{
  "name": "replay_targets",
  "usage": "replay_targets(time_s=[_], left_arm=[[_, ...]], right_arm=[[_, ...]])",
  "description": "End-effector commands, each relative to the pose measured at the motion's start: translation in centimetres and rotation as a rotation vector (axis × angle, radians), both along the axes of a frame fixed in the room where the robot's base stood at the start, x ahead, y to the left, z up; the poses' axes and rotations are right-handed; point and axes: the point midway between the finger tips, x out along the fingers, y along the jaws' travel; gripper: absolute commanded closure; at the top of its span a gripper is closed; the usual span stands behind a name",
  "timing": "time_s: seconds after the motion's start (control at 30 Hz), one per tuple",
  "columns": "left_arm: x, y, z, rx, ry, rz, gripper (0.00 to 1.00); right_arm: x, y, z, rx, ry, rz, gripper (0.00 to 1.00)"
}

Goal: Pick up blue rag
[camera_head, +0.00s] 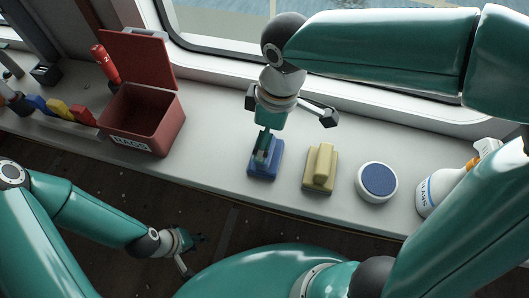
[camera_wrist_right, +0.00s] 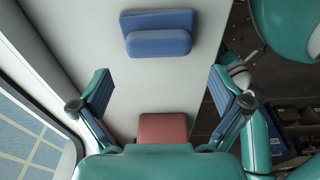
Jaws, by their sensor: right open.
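The blue rag (camera_head: 266,162) is a folded block on the pale ledge, left of a beige folded block. It also shows at the top of the right wrist view (camera_wrist_right: 158,38). My right gripper (camera_head: 296,131) is open, with its fingers spread wide. In the head view one finger overlaps the rag's upper part; I cannot tell if it touches. In the wrist view the rag lies beyond the gap between the open fingers (camera_wrist_right: 160,92), with nothing held. My left gripper (camera_head: 193,252) is open and empty, low at the lower left, away from the ledge.
The open red box (camera_head: 165,136) labelled RAGS stands left of the rag. The beige block (camera_head: 320,168), a round blue-topped tub (camera_head: 377,181) and a spray bottle (camera_head: 441,189) stand to the right. A window runs behind the ledge (camera_head: 214,130).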

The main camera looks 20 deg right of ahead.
Motion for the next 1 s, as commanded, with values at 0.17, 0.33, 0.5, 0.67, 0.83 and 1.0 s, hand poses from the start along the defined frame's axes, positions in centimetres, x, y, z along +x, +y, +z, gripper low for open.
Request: replay_targets(time_s=[0.17, 0.33, 0.5, 0.67, 0.83, 1.0], left_arm=[[0.0, 0.0, 0.0, 0.0, 0.0, 0.0, 0.6], [0.0, 0.0, 0.2, 0.0, 0.0, 0.0, 0.6], [0.0, 0.0, 0.1, 0.0, 0.0, 0.0, 0.6], [0.0, 0.0, 0.1, 0.0, 0.0, 0.0, 0.6], [0.0, 0.0, 0.1, 0.0, 0.0, 0.0, 0.6], [0.0, 0.0, 0.1, 0.0, 0.0, 0.0, 0.6]], right_arm=[[0.0, 0.0, -1.0, -0.001, 0.002, -0.001, 0.0], [0.2, -0.2, -3.0, -0.002, 0.004, -0.002, 0.0], [0.3, 0.0, -5.3, -0.002, 0.003, -0.001, 0.0], [0.4, 0.0, -5.8, 0.0, 0.0, -0.002, 0.0], [0.4, 0.0, -5.8, 0.0, -0.001, -0.002, 0.03], [0.4, 0.0, -5.8, 0.0, -0.001, -0.002, 0.32]])
